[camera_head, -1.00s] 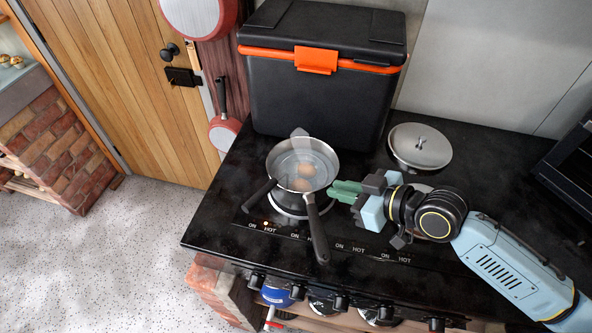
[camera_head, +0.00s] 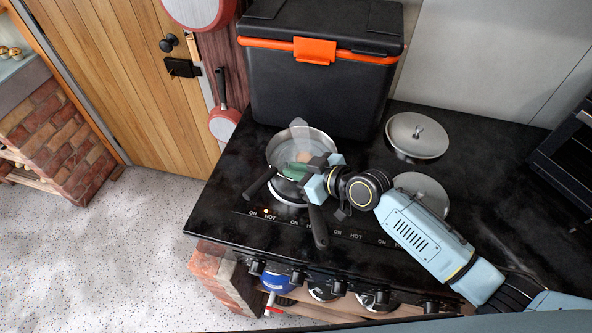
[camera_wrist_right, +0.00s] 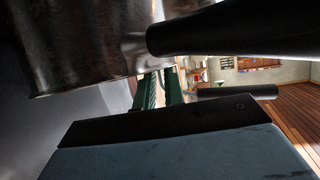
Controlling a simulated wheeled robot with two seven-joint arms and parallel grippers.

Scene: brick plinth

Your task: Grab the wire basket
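A steel pan (camera_head: 322,139) with faint steam sits on a burner of the black cooktop, with a brown egg-like thing inside. One black handle (camera_head: 318,227) points to the front and another (camera_head: 259,184) to the left. I cannot make out a wire basket or tell whether either handle belongs to one. My right gripper (camera_head: 297,172) is at the pan's right side, its green fingers over or beside the rim. In the right wrist view its fingers (camera_wrist_right: 159,90) show a gap below a metal body (camera_wrist_right: 85,50) and a black handle (camera_wrist_right: 235,28). Contact is unclear. My left gripper is out of view.
A black cooler (camera_head: 318,85) with an orange latch stands behind the pan. Two round steel lids (camera_head: 417,136) (camera_head: 422,192) lie to the right, the nearer partly behind my right arm. Control knobs (camera_head: 297,278) line the front edge. The cooktop's left part is clear.

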